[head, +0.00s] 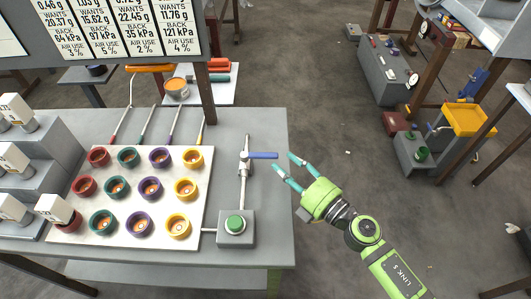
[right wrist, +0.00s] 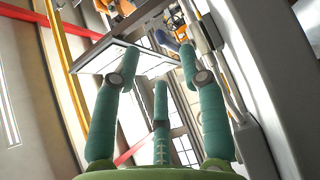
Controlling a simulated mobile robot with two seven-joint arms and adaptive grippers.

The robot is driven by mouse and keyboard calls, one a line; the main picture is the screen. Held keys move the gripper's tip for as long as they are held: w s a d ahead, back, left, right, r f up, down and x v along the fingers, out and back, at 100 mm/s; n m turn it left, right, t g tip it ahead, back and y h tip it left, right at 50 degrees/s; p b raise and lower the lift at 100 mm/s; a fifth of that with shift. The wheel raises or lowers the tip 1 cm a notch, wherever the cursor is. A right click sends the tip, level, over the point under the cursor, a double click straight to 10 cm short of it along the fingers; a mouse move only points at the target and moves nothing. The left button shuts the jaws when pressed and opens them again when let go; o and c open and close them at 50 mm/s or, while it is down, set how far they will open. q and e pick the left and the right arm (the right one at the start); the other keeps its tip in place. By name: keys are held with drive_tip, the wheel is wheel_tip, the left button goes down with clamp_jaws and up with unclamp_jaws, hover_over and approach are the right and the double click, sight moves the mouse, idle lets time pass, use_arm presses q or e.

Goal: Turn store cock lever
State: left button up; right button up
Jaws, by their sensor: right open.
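The store cock lever (head: 263,155) is a blue handle pointing right from a grey valve on an upright pipe (head: 243,183), at the right side of the grey bench. Below it stands a grey box with a green button (head: 235,223). My right gripper (head: 283,164) is open and empty, just right of the lever's end, its teal fingers pointing at it from beyond the bench's right edge. In the right wrist view the teal fingers (right wrist: 160,70) are spread, and a small blue piece, likely the lever (right wrist: 167,40), shows between and beyond them. My left gripper is not in view.
A white board (head: 75,216) on the bench holds rows of coloured rings (head: 151,188) left of the valve. A dark post (head: 205,95) carries a sign panel (head: 110,30) behind. Grey boxes (head: 30,150) stand at far left. The floor right of the bench is mostly open around my right arm.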

sight(269, 157)
drive_tip(key=shift+a+f+n+g, duration=0.2)
drive_tip(key=shift+a+n+g, duration=0.1)
drive_tip(key=shift+n, duration=0.1)
drive_tip(key=p+x, duration=0.1)
drive_tip(key=x, duration=0.5)
drive_tip(key=shift+w+a, duration=0.2)
drive_tip(key=shift+a, duration=0.15)
clamp_jaws()
